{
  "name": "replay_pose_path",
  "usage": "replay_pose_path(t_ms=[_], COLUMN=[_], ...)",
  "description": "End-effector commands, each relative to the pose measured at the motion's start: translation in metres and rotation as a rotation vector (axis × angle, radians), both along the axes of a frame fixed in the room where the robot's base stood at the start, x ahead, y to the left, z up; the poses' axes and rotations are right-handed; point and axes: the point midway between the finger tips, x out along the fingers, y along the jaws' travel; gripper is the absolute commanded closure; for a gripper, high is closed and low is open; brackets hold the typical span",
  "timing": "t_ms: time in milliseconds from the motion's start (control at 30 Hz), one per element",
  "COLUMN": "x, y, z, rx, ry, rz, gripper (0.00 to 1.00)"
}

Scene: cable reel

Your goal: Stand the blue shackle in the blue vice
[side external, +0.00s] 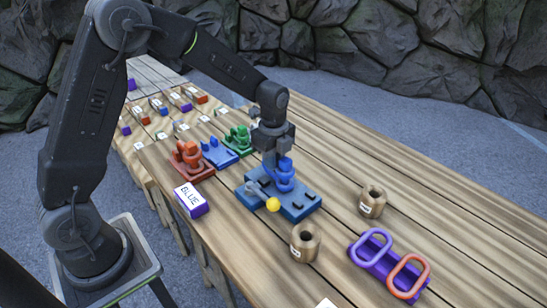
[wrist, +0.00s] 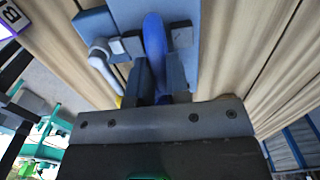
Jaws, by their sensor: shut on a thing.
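The blue vice (side external: 299,209) stands on the bench with a grey lever and a yellow knob (side external: 273,204) at its front. The blue shackle (side external: 285,181) is upright at the vice, between or just above its jaws; I cannot tell whether it touches the bottom. My gripper (side external: 273,160) points down over the vice and is shut on the shackle. In the wrist view, the shackle (wrist: 155,42) shows as a blue curve at my fingertips, over the vice's plate (wrist: 97,22), beside the grey lever (wrist: 101,55). Its lower end is hidden.
Red (side external: 190,161), blue (side external: 218,153) and green (side external: 238,141) fixtures stand left of the vice. A purple block labelled BLUE (side external: 191,202) lies at the bench edge. Wooden cylinders (side external: 372,201) (side external: 305,243) and a purple holder with oval rings (side external: 378,256) stand to the right.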

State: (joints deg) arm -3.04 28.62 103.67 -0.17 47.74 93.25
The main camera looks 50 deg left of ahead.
Motion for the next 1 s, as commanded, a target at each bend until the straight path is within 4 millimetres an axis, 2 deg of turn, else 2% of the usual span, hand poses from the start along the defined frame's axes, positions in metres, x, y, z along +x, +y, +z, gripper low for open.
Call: replay_pose_path(t_ms=[800, 833, 1000], x=[0.0009, 0.0009, 0.0007], y=[0.0, 0.0, 0.0], z=[-0.0067, -0.0066, -0.0069], rx=[0.0, 0.0, 0.0], ry=[-0.004, -0.004, -0.003], rz=[0.001, 0.0, 0.0], gripper=[1.0, 0.82, 0.66])
